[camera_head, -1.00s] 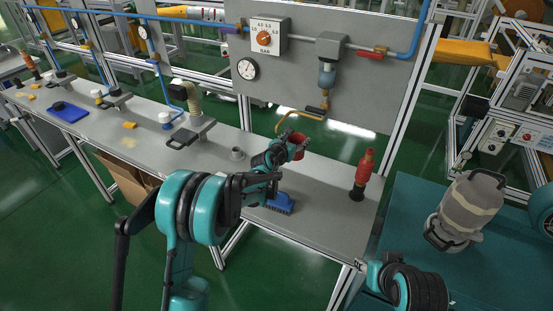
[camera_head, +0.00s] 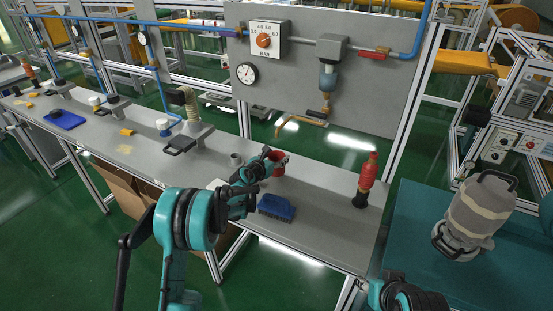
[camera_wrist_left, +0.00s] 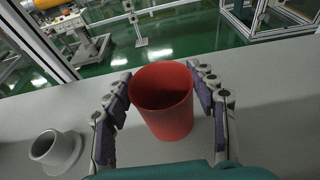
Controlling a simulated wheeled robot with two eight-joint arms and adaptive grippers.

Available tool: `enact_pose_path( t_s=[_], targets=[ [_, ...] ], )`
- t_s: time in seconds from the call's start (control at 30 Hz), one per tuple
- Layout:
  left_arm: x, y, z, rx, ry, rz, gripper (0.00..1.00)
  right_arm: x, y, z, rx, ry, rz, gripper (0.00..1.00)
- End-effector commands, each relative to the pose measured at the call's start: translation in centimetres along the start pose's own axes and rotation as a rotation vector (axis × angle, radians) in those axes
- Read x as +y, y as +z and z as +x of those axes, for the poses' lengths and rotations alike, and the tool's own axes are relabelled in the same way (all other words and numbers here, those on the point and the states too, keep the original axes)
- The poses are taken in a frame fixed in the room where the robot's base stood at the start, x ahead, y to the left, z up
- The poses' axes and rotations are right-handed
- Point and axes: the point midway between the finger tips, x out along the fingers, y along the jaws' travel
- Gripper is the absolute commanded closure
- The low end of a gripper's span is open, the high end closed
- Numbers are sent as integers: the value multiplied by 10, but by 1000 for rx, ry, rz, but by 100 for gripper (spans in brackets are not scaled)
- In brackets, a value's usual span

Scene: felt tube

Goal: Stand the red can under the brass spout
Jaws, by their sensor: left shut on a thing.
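The red can (camera_head: 278,164) is an open-topped red cup. It also shows in the left wrist view (camera_wrist_left: 168,118), about upright, rim up, between two fingers with purple pads. My left gripper (camera_head: 272,161) is shut on it, at or just above the grey bench; I cannot tell if its base touches. The gripper hides part of the can in the head view.
A blue brush (camera_head: 276,208) lies on the bench in front of the can. A grey flanged cup (camera_head: 236,159) stands left of it. A red bottle (camera_head: 366,180) stands at the bench's right end. Bare bench (camera_head: 322,190) lies between the can and the bottle.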

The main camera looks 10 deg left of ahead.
Motion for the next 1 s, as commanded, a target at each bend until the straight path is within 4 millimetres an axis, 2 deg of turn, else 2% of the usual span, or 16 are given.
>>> enact_pose_path(
  t_s=[0.17, 0.2, 0.27, 0.67, 0.77, 1.0],
  targets=[
    [0, -3, 1, 0, 0, 0, 78, 0, 1, 2, 0, 0, 0, 60],
    [0, -3, 1, 0, 0, 0, 38, 0, 1, 2, 0, 0, 0, 60],
    [0, -2, 1, 0, 0, 0, 23, 0, 1, 1, 0, 0, 0, 60],
    [0, 2, -3, 0, 1, 0, 23, 0, -2, -2, 0, 0, 0, 60],
    [1, 3, -17, 0, 2, 0, 23, 0, -4, -6, 0, 0, 0, 60],
    [1, 4, -71, 0, 2, -1, 23, 0, -14, -19, 0, 0, 0, 60]
  ],
)
